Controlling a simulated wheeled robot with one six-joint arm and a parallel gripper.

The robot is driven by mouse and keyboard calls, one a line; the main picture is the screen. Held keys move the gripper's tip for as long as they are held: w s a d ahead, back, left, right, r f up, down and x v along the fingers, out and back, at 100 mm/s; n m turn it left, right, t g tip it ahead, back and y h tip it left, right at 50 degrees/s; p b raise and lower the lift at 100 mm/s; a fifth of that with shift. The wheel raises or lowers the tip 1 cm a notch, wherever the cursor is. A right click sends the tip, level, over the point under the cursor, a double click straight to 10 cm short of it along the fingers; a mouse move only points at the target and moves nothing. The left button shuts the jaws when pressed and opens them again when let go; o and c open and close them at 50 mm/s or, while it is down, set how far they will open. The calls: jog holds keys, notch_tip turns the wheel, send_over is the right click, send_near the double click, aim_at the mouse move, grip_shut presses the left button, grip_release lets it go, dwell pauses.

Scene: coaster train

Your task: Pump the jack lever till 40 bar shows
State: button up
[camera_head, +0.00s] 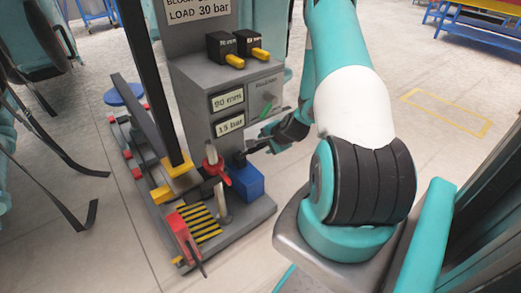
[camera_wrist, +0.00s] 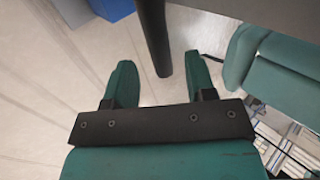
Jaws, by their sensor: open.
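The jack stand (camera_head: 195,100) is a grey cabinet whose upper display reads 90 mm and whose lower pressure display (camera_head: 230,125) reads 15 bar. A blue block (camera_head: 247,183) sits at its foot, and a blue corner (camera_wrist: 112,8) shows in the wrist view. A dark bar, seemingly the jack lever (camera_wrist: 154,35), comes down from the top edge in the wrist view, and its end lies between my fingers in the picture. My gripper (camera_wrist: 160,75) is open with nothing clasped; contact with the bar cannot be told. In the head view my gripper (camera_head: 264,144) is beside the cabinet, partly hidden.
Two black boxes with yellow handles (camera_head: 235,58) sit on the cabinet. A red valve-like part (camera_head: 216,168) and a red block (camera_head: 184,238) stand on the base, near yellow-black stripes. Black straps (camera_head: 60,205) hang at left.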

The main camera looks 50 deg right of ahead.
aim_at(264, 144)
jog(key=b+x, duration=0.1)
jog(key=x, duration=0.5)
jog(key=shift+w+f, duration=0.1)
jog(key=shift+f, duration=0.05)
jog(key=shift+c, duration=0.5)
grip_shut()
jog(key=shift+w+d+r+p, duration=0.25)
jog(key=shift+w+r+p, duration=0.3)
jog(key=shift+w+r, duration=0.15)
jog(key=shift+o, duration=0.5)
grip_release()
